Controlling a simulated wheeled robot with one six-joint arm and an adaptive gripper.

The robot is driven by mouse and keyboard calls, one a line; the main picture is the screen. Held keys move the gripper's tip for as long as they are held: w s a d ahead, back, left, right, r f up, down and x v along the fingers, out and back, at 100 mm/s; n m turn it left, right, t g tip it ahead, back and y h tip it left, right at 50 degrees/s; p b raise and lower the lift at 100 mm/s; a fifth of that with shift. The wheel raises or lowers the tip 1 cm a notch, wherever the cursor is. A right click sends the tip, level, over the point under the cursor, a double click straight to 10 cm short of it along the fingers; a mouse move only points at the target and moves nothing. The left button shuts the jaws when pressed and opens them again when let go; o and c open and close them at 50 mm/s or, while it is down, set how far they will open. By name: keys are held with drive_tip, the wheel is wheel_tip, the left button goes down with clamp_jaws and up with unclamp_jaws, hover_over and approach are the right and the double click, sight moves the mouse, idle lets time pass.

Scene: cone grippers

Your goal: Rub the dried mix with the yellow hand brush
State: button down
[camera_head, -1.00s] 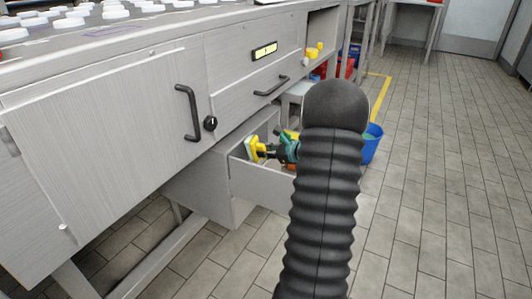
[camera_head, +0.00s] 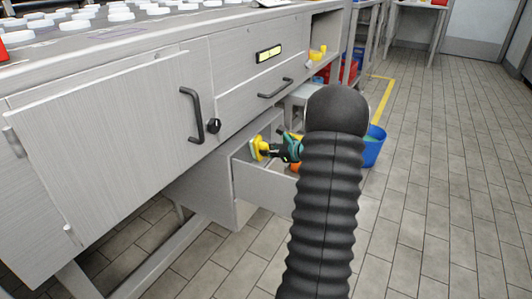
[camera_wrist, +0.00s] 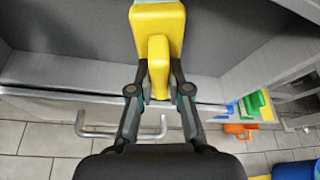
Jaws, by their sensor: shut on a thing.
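The yellow hand brush (camera_head: 257,148) is in my gripper (camera_head: 276,150), at the open lower drawer (camera_head: 262,183) of the grey bench. In the wrist view the brush (camera_wrist: 157,20) has a wide yellow block and a narrower yellow handle. My gripper (camera_wrist: 159,90) is shut on that handle. The brush is over or inside the drawer; I cannot tell whether it touches anything. My black arm covers part of the drawer in the head view. I cannot make out any dried mix in either view.
A cabinet door (camera_head: 110,150) stands left of the drawer. A blue bucket (camera_head: 374,148) is on the floor at right. Small yellow items (camera_head: 318,53) sit on an open shelf. White round pieces (camera_head: 120,17) lie on the bench top.

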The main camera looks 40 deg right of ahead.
drive_tip(key=shift+a+b, duration=0.9)
drive_tip(key=shift+a, duration=0.05)
drive_tip(key=shift+r+p, duration=0.5)
drive_tip(key=shift+r, duration=0.4)
drive_tip(key=shift+w+d+p, duration=0.2)
drive_tip(key=shift+w+d, duration=0.05)
drive_tip(key=shift+d, duration=0.55)
drive_tip(key=shift+w+d+p, duration=0.2)
drive_tip(key=shift+w+d, duration=0.05)
drive_tip(key=shift+d, duration=0.5)
drive_tip(key=shift+s+a+f+b, duration=0.2)
drive_tip(key=shift+s+a+b, duration=0.1)
drive_tip(key=shift+b, duration=0.2)
drive_tip(key=shift+s+a+b, duration=0.25)
drive_tip(key=shift+a, duration=0.35)
drive_tip(key=shift+s+a+b, duration=0.2)
drive_tip(key=shift+a, duration=0.35)
